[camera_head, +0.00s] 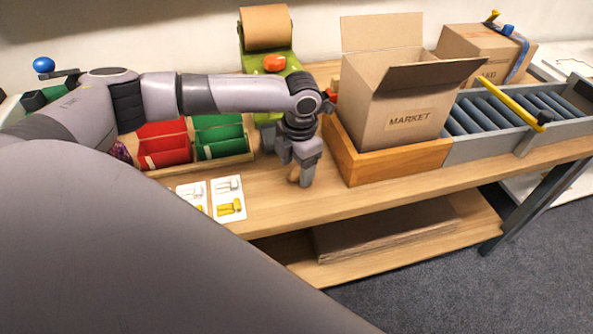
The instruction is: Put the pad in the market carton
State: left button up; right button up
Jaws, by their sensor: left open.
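The market carton (382,123) is an open brown box labelled MARKET, with its flaps up. It sits in a wooden frame (400,162) on the bench, right of my left gripper. My left gripper (300,178) points down, open, low over the bench top between the green paper dispenser and the carton. A small tan patch shows at its fingers, and I cannot tell whether it is a thing or the bench. I cannot make out the pad for certain. The carton's inside is mostly hidden. My right gripper is not in view.
A green dispenser (284,58) carries a brown paper roll (266,27). Red bins (163,143) and green bins (218,135) stand left, behind picture cards (228,198). A grey roller conveyor (500,138) with a yellow bar (512,100) and another carton (470,42) lie right.

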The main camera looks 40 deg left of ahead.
pick_arm(q)
jog(key=shift+f, duration=0.4)
jog(key=c, duration=1.1)
jog(key=shift+r, duration=0.1)
